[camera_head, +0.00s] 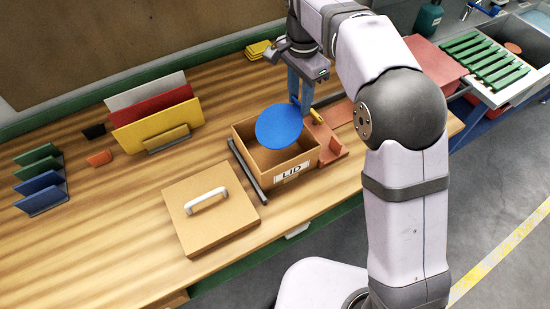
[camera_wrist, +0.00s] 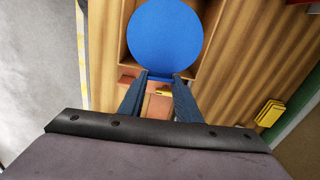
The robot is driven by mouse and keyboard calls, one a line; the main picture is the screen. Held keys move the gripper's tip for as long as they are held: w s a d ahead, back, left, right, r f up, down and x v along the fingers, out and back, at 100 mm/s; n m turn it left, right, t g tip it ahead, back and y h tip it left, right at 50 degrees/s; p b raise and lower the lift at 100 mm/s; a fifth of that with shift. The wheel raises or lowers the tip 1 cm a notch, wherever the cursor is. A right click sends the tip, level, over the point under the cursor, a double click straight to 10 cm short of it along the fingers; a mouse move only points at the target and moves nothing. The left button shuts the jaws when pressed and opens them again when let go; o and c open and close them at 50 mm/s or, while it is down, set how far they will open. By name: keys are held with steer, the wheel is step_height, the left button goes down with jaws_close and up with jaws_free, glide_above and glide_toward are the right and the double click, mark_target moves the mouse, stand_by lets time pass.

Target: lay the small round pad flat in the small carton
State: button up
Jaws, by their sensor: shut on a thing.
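The small round pad is a blue disc (camera_head: 279,126), seen over the open small carton (camera_head: 306,163) in the head view. The carton is brown cardboard with a label reading LID on its front. My gripper (camera_head: 298,103) is shut on the pad's edge at the far right side of the carton. In the wrist view the pad (camera_wrist: 165,38) lies just beyond my fingertips (camera_wrist: 160,78) and hides much of the carton (camera_wrist: 205,62).
A square lid with a white handle (camera_head: 206,199) lies in front of the carton. A dark bar (camera_head: 247,171) runs along the carton's left side, and a reddish fixture (camera_head: 329,144) stands at its right. Upright coloured boards (camera_head: 158,120) stand further left.

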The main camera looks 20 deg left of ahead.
steer(key=shift+s+a+f+m, duration=0.25)
steer(key=shift+s+a+m, duration=0.1)
steer(key=shift+s+m, duration=0.1)
step_height(320, 180, down, 10)
steer(key=p, duration=0.2)
steer(key=shift+p, duration=0.3)
steer(key=shift+f, duration=0.15)
steer(key=o, duration=1)
steer(key=r, duration=0.4)
steer(key=r+b, duration=0.1)
steer(key=r, duration=0.3)
steer(key=r+b, duration=0.1)
steer(key=r, duration=0.3)
steer(key=shift+s+a+r, duration=0.2)
steer(key=shift+a, duration=0.05)
steer(key=shift+d, duration=0.15)
